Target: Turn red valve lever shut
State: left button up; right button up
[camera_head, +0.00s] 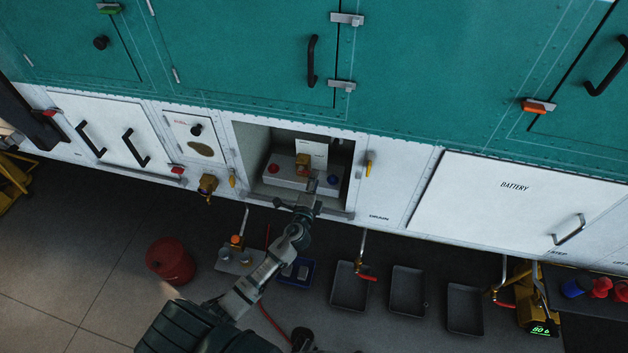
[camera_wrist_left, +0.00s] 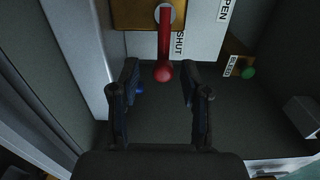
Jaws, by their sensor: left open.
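The red valve lever (camera_wrist_left: 164,40) shows in the left wrist view, running from a brass-coloured block (camera_wrist_left: 140,14) to a round red end. It lies beside the SHUT label (camera_wrist_left: 179,39); the OPEN label (camera_wrist_left: 223,10) is farther right. My left gripper (camera_wrist_left: 166,88) is open, with the lever's end in line with the gap between its fingers. I cannot tell whether they touch. In the head view my left gripper (camera_head: 310,192) is at the mouth of the open recess (camera_head: 249,150); the lever is not clear there. My right gripper is not in view.
In the recess are a red knob (camera_head: 273,168) and a blue knob (camera_head: 334,180). A green knob (camera_wrist_left: 248,72) is labelled BLEED. The recess walls are close around the gripper. On the floor are a red bucket (camera_head: 171,261) and dark trays (camera_head: 407,291).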

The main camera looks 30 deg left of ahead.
pick_arm(q)
jog(key=v, duration=1.1)
jog(key=shift+s+d, duration=0.2)
jog(key=shift+s, duration=0.1)
jog(key=shift+f, duration=0.15)
